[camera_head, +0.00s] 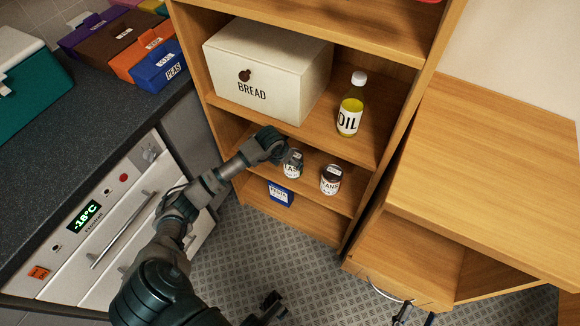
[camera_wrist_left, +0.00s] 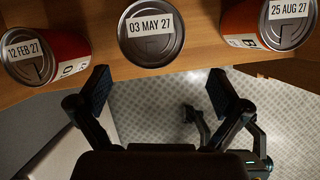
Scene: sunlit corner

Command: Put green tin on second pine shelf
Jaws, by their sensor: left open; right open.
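No green side can be made out on any tin. In the head view a tin with a partly readable label (camera_head: 293,166) and a dark red labelled tin (camera_head: 331,180) stand on a low pine shelf (camera_head: 312,195). In the left wrist view the tin dated 03 MAY 27 (camera_wrist_left: 151,32) shows mainly its lid, its side colour hidden. Red tins dated 12 FEB 27 (camera_wrist_left: 45,55) and 25 AUG 27 (camera_wrist_left: 283,22) flank it. My left gripper (camera_wrist_left: 160,92) is open and empty, just short of the middle tin. My right gripper (camera_head: 336,308) is open and empty over the floor.
A bread box (camera_head: 265,75) and an oil bottle (camera_head: 351,105) stand one shelf above the tins. A small blue box (camera_head: 280,194) sits below them. A wooden cabinet (camera_head: 490,170) stands right, and a counter with an appliance (camera_head: 100,220) stands left.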

